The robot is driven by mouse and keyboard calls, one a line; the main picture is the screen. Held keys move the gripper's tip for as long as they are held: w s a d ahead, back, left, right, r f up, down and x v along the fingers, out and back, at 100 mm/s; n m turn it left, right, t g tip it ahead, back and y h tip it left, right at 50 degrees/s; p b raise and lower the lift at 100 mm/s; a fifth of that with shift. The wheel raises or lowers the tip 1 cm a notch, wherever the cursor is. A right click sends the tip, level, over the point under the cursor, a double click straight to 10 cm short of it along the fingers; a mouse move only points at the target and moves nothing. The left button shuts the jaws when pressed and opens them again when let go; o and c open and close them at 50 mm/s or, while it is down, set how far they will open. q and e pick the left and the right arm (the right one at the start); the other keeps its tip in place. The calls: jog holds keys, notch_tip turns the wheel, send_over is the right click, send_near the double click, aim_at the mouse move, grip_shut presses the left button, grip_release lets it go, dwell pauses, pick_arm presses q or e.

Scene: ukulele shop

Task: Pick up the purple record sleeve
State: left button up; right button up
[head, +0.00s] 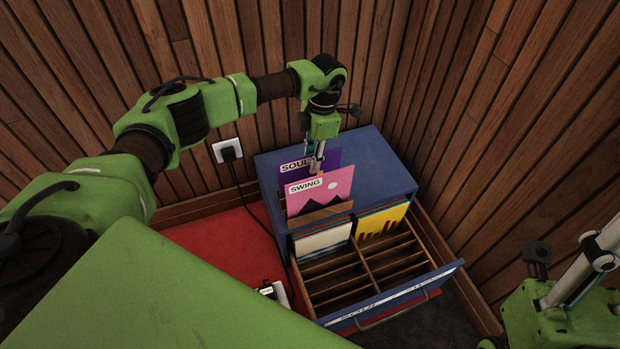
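The purple record sleeve (328,157), labelled SOUL, stands upright on top of the blue cabinet. A pink sleeve (335,185) labelled SWING stands in front and hides its lower part. My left gripper (317,168) points down from above, its fingers in front of the purple sleeve and at the pink sleeve's top edge. Whether the fingers are apart or closed on a sleeve is unclear. Part of my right arm's end (580,275) shows at the lower right, away from the sleeves; its fingers run out of frame.
The blue cabinet (385,165) stands in a wood-panelled corner. Its open drawer (395,298) has wooden dividers, with white and yellow sleeves at the back and several empty slots. A cable runs from a wall socket (228,150) down past the cabinet's left side to a power strip.

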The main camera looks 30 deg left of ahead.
aim_at(308, 172)
pick_arm(q)
jog(key=f+b, duration=0.1)
jog(key=f, duration=0.2)
jog(key=s+a+f+b, duration=0.1)
jog(key=f, duration=0.1)
jog(key=shift+f+b, duration=0.2)
jog(key=shift+b, duration=0.1)
jog(key=shift+c, duration=0.4)
grip_shut()
